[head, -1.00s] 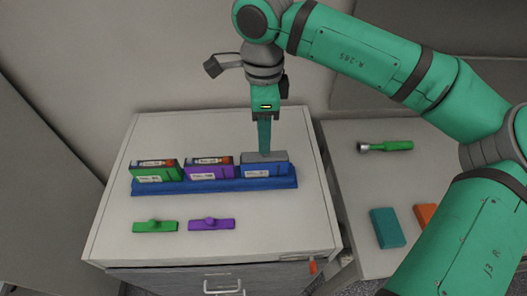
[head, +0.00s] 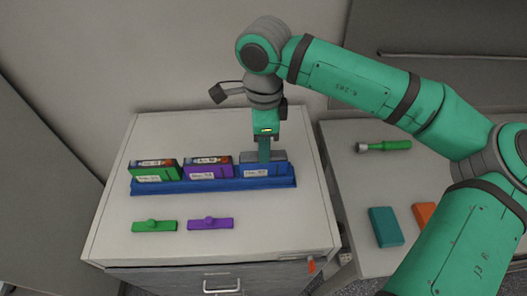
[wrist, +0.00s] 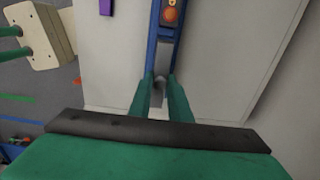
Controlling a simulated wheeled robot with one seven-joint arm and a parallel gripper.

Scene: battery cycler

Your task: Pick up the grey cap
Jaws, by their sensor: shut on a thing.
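The grey cap (head: 279,155) sits on top of the blue block (head: 255,170), at the right end of the blue rack (head: 215,185). My gripper (head: 264,158) points straight down over it, with its green fingers at the cap. In the wrist view, my gripper (wrist: 159,92) has a finger on each side of the grey cap (wrist: 163,62) and is shut on its narrow raised part. The cap shows no visible gap above the block. The fingers hide part of its middle in the head view.
A green block (head: 151,172) and a purple block (head: 207,172) stand uncapped in the rack. A green cap (head: 154,226) and a purple cap (head: 211,224) lie in front. A torch (head: 385,147) and a teal box (head: 386,227) lie on the right-hand surface.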

